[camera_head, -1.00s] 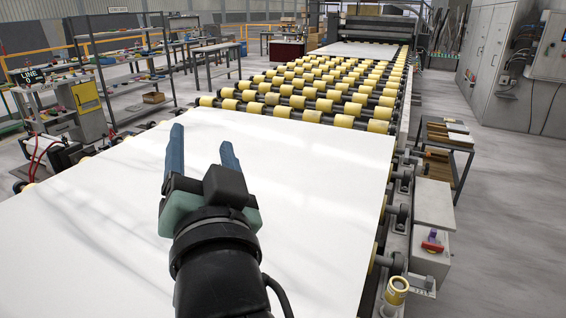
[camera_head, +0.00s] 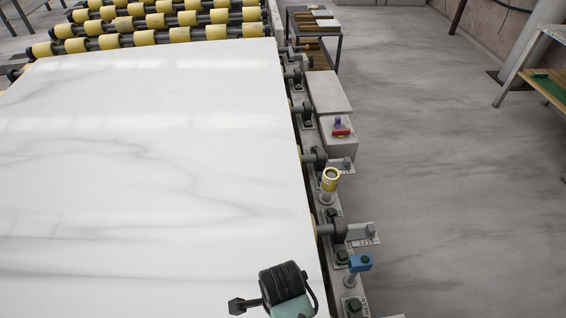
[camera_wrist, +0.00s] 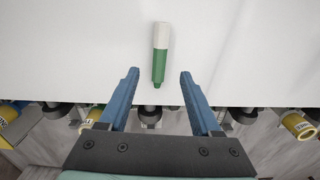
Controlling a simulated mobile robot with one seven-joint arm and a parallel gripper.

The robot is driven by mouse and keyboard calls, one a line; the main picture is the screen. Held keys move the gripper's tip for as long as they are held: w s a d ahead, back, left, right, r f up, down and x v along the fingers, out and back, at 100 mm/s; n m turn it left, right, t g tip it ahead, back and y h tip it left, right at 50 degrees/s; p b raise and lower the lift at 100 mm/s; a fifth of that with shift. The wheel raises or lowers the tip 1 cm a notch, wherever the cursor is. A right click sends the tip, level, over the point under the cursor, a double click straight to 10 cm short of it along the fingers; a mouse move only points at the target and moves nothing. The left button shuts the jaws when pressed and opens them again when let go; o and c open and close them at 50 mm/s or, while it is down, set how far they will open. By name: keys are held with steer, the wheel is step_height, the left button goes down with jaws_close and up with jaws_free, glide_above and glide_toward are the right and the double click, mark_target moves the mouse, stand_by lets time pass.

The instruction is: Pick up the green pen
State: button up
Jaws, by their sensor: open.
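The green pen (camera_wrist: 160,58) shows in the wrist view, with a pale whitish upper part and a green lower part. It appears to lie on the white stone slab (camera_wrist: 70,45), close to the slab's edge. My gripper (camera_wrist: 158,78) is open and empty. Its two blue fingers are on either side of the pen's green end in the picture, apart from it. The gap in height between fingers and pen is hard to tell. In the head view, only my wrist and part of the gripper's body show at the bottom edge; fingers and pen are not visible there.
The slab (camera_head: 150,170) is wide and bare in the head view. Along its right edge runs a conveyor frame with brackets, a yellow cylinder (camera_head: 330,179), a blue block (camera_head: 360,263) and a grey box with a red knob (camera_head: 340,131). Open floor (camera_head: 450,200) lies to the right.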

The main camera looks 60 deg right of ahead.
step_height(320, 180, down, 3)
steer(key=shift+r, duration=0.1)
steer(key=shift+f, duration=2.6)
jaws_close()
